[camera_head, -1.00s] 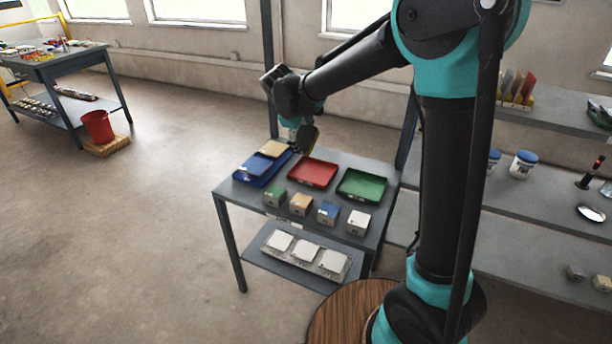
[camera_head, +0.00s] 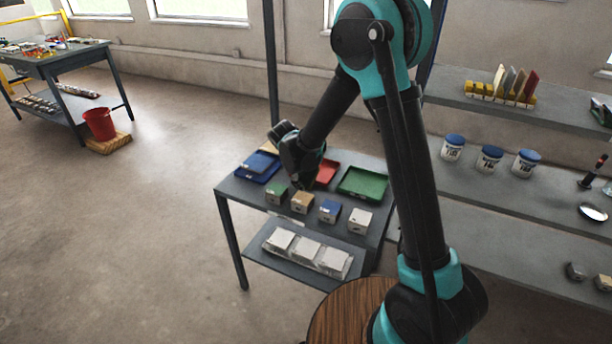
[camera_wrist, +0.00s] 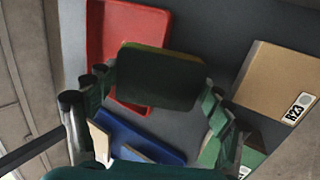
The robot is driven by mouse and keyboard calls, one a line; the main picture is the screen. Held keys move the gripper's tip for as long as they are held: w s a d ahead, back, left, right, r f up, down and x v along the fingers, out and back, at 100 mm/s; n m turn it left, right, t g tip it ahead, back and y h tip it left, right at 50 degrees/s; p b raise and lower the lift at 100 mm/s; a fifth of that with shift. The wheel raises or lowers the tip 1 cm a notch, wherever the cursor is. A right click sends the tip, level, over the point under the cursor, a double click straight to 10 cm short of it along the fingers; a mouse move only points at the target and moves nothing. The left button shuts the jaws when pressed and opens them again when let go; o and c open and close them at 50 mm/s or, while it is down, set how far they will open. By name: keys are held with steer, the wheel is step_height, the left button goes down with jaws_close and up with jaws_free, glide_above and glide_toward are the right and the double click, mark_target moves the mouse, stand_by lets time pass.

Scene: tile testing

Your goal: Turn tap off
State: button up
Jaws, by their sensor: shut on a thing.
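No tap shows in either view. My gripper (camera_head: 303,182) hangs over the table, between the red tray (camera_head: 328,172) and the row of small blocks, close to the tan block (camera_head: 302,202). In the wrist view my gripper (camera_wrist: 160,100) is shut on a dark green flat piece (camera_wrist: 160,75) with an olive edge, which spans between its fingers. The red tray (camera_wrist: 105,55) shows beyond it, and the tan block (camera_wrist: 275,85) with a label lies to the right. I cannot tell how high the piece is above the table.
The table also has a blue tray (camera_head: 249,176) with tiles, a green tray (camera_head: 364,184), a green block (camera_head: 277,195), a blue block (camera_head: 329,210) and a white block (camera_head: 360,220). Shelves with several lidded jars (camera_head: 490,158) stand at the right.

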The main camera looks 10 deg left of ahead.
steer(key=shift+f, duration=0.25)
steer(key=o, duration=0.7)
steer(key=shift+o, duration=0.2)
steer(key=v, duration=1.2)
